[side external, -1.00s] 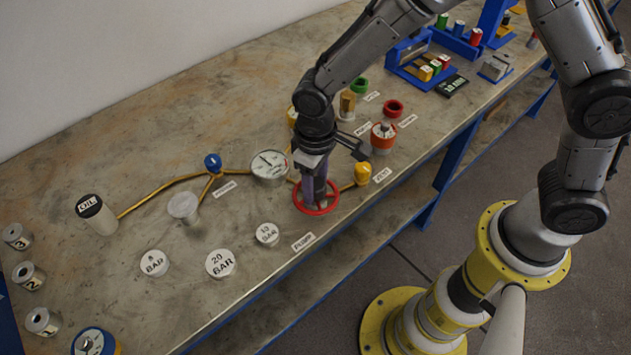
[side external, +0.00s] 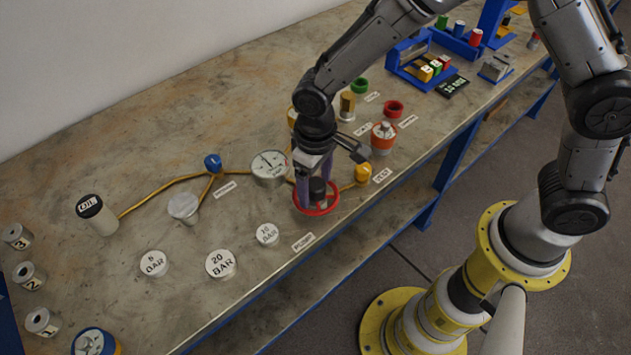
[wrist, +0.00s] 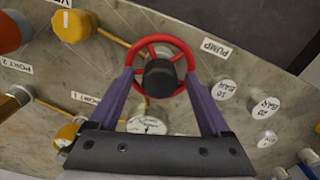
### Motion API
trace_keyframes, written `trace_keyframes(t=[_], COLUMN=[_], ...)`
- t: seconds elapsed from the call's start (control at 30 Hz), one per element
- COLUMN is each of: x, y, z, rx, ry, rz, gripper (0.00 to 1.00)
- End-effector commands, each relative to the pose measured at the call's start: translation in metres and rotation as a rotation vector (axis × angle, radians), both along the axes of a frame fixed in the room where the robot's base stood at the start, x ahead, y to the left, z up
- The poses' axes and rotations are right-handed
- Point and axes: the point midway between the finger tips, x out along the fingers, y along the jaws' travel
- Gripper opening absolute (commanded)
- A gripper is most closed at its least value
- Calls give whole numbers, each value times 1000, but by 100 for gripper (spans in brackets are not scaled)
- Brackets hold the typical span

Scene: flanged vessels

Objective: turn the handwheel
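The handwheel (side external: 331,207) has a red rim and a black hub. It lies near the bench's front edge by a label reading PUMP. In the wrist view the red rim, spokes and hub (wrist: 160,78) show clearly. My gripper (side external: 316,192) is right over the wheel, pointing down. Its two purple fingers (wrist: 158,75) are spread, one on each side of the hub, with a visible gap to it on both sides.
A dial gauge (side external: 269,164) stands left of my gripper, and a yellow-topped valve (side external: 363,172) stands to its right, near the brass piping. The 10 BAR disc (side external: 267,234) and 20 BAR disc (side external: 220,263) are front left. Bare bench lies at the back left.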

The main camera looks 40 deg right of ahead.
Motion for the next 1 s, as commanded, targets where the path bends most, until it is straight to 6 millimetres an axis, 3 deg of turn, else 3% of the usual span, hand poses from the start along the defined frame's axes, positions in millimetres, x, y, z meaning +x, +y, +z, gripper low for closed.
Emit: trace_keyframes(t=[0.2, 0.33, 0.8, 1.0], x=[0, 1, 0, 0], y=[0, 0, 0, 0], z=[1, 13, 108, 132], rx=[0, 1, 2, 1], ry=[0, -2, -3, -2], rz=[0, 0, 0, 0], gripper=[82, 82, 82, 82])
